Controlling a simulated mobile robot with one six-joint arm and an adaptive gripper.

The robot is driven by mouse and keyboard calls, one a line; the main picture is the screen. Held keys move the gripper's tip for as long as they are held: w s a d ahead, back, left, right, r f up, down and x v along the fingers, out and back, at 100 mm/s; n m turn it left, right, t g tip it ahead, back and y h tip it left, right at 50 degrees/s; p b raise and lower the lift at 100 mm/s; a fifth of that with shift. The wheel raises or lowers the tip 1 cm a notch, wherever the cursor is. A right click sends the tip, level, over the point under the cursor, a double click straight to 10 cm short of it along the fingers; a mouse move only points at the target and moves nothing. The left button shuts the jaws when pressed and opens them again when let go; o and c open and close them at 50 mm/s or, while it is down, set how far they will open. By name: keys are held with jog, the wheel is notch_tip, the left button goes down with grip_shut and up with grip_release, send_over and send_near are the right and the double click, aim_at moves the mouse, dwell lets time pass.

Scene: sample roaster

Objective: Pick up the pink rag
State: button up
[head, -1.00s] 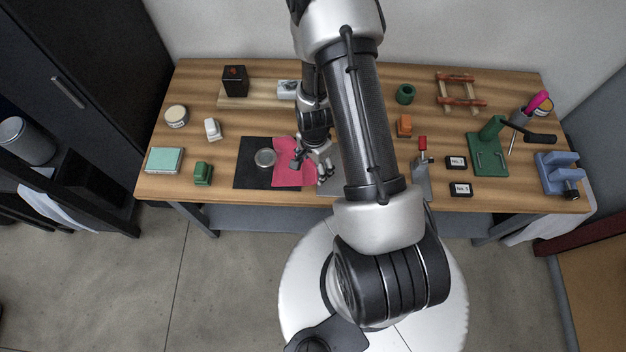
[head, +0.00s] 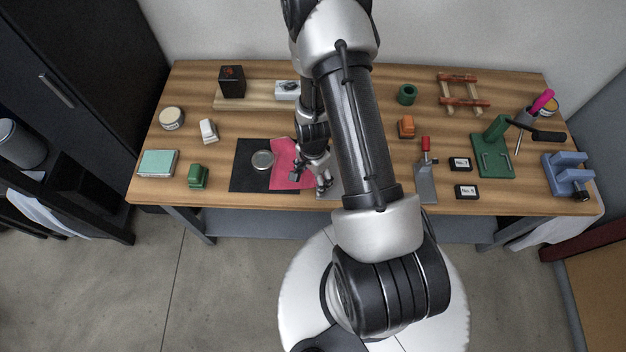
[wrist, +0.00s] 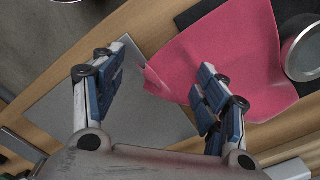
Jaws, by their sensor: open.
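The pink rag (head: 285,168) lies on the workbench, partly over the right side of a black mat (head: 250,180). My gripper (head: 312,178) is just above the rag's right part and hides some of it. In the wrist view the gripper (wrist: 155,92) is open, its two blue-padded fingers apart. A corner of the pink rag (wrist: 235,60) reaches into the gap between them, and the right finger covers part of the rag. Nothing is held. I cannot tell whether a finger touches the cloth.
A round metal lid or tin (head: 263,160) sits on the mat beside the rag; it also shows in the wrist view (wrist: 303,50). A grey plate (wrist: 100,110) lies beside the rag.

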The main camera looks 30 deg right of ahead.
jog(key=shift+f+b, duration=0.7)
jog(key=shift+f, duration=0.25)
jog(key=shift+c, duration=0.6)
jog(key=shift+s, duration=0.1)
jog(key=c, duration=0.3)
jog(key=shift+s+a+f, duration=0.1)
jog(key=shift+s, duration=0.15)
jog(key=c, duration=0.4)
jog(key=shift+r+p, duration=0.4)
jog(key=shift+r, duration=0.05)
jog(key=shift+c, duration=0.8)
jog(key=r+p, duration=0.2)
jog(key=r, duration=0.2)
jog(key=r+p, duration=0.6)
jog(key=r, duration=0.1)
jog(key=shift+w+r, duration=0.3)
jog(key=shift+r, duration=0.05)
grip_shut()
jog(key=shift+f, duration=0.15)
